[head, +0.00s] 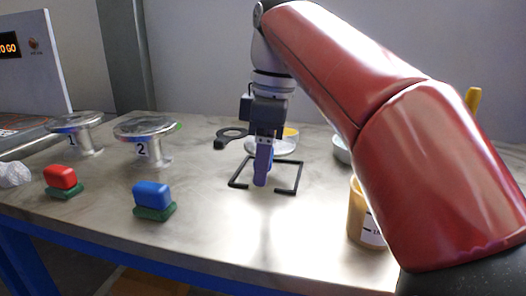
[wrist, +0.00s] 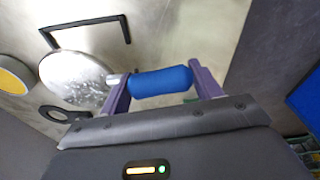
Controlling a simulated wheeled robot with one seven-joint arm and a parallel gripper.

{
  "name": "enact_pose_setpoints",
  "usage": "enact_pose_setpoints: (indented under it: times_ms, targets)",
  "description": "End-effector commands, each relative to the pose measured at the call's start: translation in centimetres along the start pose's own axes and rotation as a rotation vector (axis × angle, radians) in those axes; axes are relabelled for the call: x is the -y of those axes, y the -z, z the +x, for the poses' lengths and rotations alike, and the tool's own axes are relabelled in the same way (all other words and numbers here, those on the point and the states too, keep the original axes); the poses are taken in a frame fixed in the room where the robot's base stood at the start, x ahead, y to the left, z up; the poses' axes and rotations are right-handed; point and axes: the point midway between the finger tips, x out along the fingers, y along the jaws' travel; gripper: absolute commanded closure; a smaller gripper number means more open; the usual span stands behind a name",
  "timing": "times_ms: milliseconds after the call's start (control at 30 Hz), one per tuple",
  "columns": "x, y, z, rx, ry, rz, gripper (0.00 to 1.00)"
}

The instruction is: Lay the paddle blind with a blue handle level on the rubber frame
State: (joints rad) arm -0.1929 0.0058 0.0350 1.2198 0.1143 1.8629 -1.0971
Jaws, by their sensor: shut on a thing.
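My gripper (head: 262,180) is shut on the blue handle (wrist: 160,80) of the paddle blind, which lies across between the purple fingers in the wrist view. The blind's round silver plate (wrist: 75,80) extends left from the handle there. In the head view the plate (head: 258,148) shows behind the gripper, partly hidden by it. The black rubber frame (head: 299,176) lies on the table around and below the fingertips in that picture. One corner of the frame (wrist: 126,30) shows above the plate in the wrist view. The plate's exact tilt and height are hard to tell.
A black ring paddle (head: 232,133) lies back left, and a yellow-topped round thing (wrist: 12,76) is near it. Flanged vessels 1 (head: 78,135) and 2 (head: 150,150) stand left. Red (head: 61,177) and blue (head: 152,194) blocks sit in front. A tan container (head: 357,215) stands right.

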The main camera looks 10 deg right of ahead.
Motion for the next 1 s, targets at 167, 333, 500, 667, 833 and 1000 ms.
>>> enact_pose_setpoints:
  times_ms: [167, 333, 500, 667, 833, 1000]
  targets:
    - [0.1, -0.2, 1.3, 0.000, -0.002, -0.001, 0.80]
    - [0.1, -0.4, 3.1, -0.001, -0.003, -0.002, 0.80]
    - [0.1, -0.5, 4.3, -0.001, -0.003, -0.002, 0.80]
    - [0.0, -0.6, 4.9, -0.001, -0.003, -0.002, 0.80]
    - [0.0, -0.6, 5.0, -0.001, -0.004, -0.002, 0.80]
    - [0.0, -0.6, 5.0, -0.001, -0.003, -0.002, 0.80]
